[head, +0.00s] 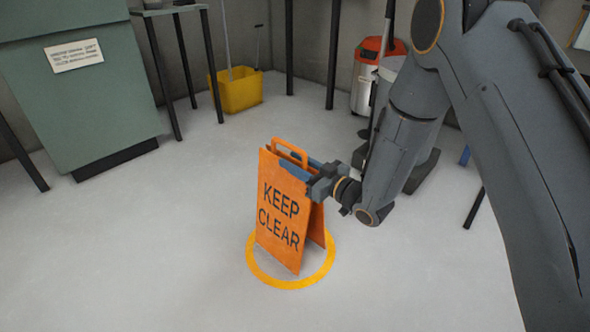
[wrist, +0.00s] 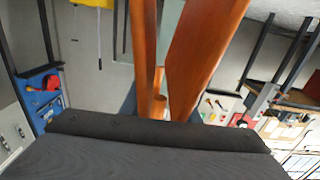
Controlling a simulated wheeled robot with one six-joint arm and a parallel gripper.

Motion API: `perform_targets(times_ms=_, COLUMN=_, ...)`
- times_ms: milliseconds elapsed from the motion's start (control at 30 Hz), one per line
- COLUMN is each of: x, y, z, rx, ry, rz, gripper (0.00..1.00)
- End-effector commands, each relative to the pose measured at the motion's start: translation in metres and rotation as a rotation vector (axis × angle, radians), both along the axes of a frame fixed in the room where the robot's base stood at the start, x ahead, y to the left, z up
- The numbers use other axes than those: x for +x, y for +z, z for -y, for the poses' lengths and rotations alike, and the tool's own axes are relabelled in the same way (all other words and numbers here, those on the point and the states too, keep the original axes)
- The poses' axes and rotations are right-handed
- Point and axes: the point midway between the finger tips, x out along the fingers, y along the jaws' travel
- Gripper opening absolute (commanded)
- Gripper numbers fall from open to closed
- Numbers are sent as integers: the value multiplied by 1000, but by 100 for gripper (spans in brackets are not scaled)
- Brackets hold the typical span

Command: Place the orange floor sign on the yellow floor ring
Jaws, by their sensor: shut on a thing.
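The orange floor sign (head: 278,215), marked "KEEP CLEAR", stands upright as an A-frame in the head view. The yellow floor ring (head: 290,284) lies on the floor around the sign's foot. The sign's lower edges appear inside the ring; whether they touch the floor is hard to tell. My gripper (head: 303,168) is shut on the sign near its top, from the right, just below the handle. The far part of the ring is hidden behind the sign.
A green cabinet (head: 85,95) stands at the back left. A yellow bucket (head: 236,90) and a red-topped bin (head: 370,75) stand by the back wall, near thin dark table legs. The floor left of and in front of the ring is clear.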

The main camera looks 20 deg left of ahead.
Motion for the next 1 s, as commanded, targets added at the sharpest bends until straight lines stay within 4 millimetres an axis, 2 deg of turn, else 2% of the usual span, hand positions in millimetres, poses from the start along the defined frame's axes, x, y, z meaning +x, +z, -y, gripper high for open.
perform_targets(times_ms=67, x=1, y=-9, z=0, rx=1, ry=0, rz=0, gripper=0)
perform_targets(times_ms=433, x=0, y=-11, z=0, rx=2, ry=0, rz=1, gripper=0)
perform_targets(times_ms=467, x=0, y=-12, z=0, rx=0, ry=0, rz=-1, gripper=30)
perform_targets(times_ms=567, x=0, y=-12, z=0, rx=0, ry=0, rz=0, gripper=47)
perform_targets(times_ms=933, x=0, y=-8, z=0, rx=0, ry=0, rz=0, gripper=47)
perform_targets(times_ms=1000, x=-2, y=-8, z=7, rx=-1, ry=-2, rz=-3, gripper=47)
